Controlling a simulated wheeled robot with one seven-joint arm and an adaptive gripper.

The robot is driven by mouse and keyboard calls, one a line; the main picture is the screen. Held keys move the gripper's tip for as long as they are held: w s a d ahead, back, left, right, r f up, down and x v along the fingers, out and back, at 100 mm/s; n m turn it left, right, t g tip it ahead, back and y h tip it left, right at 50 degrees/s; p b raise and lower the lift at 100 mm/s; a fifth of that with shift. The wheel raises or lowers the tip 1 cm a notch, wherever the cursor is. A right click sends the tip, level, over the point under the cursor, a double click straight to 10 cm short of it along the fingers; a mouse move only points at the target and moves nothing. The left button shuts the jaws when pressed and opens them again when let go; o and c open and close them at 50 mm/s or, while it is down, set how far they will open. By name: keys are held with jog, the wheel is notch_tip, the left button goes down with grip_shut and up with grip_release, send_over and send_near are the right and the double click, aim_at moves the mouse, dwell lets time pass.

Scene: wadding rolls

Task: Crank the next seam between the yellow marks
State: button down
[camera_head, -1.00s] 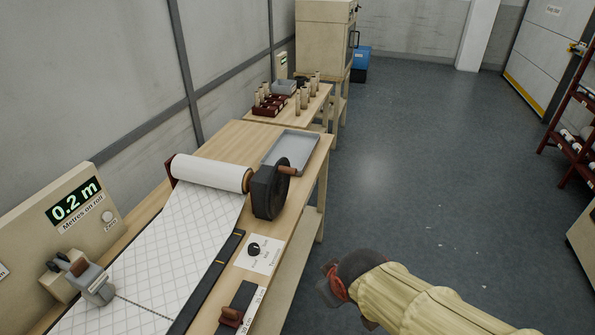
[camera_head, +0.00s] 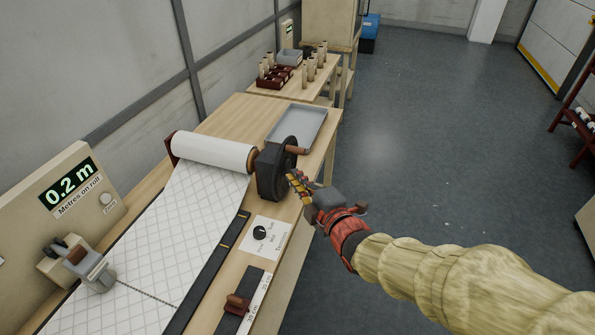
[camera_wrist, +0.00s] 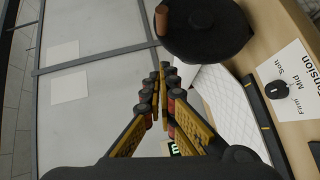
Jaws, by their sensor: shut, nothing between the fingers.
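The white quilted wadding (camera_head: 180,225) runs up the table to a roll (camera_head: 212,150). A dark dotted seam (camera_head: 148,296) crosses it near the front. Small yellow marks (camera_head: 224,246) show on the dark rail (camera_head: 200,283) beside the wadding. The black crank wheel (camera_head: 270,172) stands at the roll's right end, its brown handle (camera_head: 296,150) pointing right; wheel (camera_wrist: 205,28) and handle (camera_wrist: 162,20) also show in the wrist view. My gripper (camera_head: 293,177) is shut and empty, just right of the wheel and below the handle. Its fingers (camera_wrist: 163,75) appear apart from the handle.
The metre display (camera_head: 70,182) reads 0.2 m. A tension dial (camera_head: 260,232) and a brown-handled slider (camera_head: 236,303) lie along the table's right side. A grey tray (camera_head: 297,124) sits behind the crank. Floor to the right (camera_head: 420,140) is clear.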

jog(key=b, duration=0.2)
send_near(284, 142)
jog(key=s+a, duration=0.2)
jog(key=a, duration=0.2)
jog(key=w, duration=0.2)
jog(key=w+d+f, duration=0.1)
jog(key=shift+w+f+b, duration=0.1)
jog(key=shift+w+b, duration=0.1)
jog(key=shift+b, duration=0.1)
jog(key=shift+w+d, duration=0.1)
jog(key=shift+w, duration=0.4)
jog(key=p, duration=0.1)
jog(key=w+r+p, duration=0.1)
jog(key=shift+d+m+g+p, duration=0.2)
jog(key=shift+m+g+p, duration=0.1)
jog(key=shift+g, duration=0.1)
jog(key=shift+w+d, duration=0.25)
jog(key=shift+w, duration=0.4)
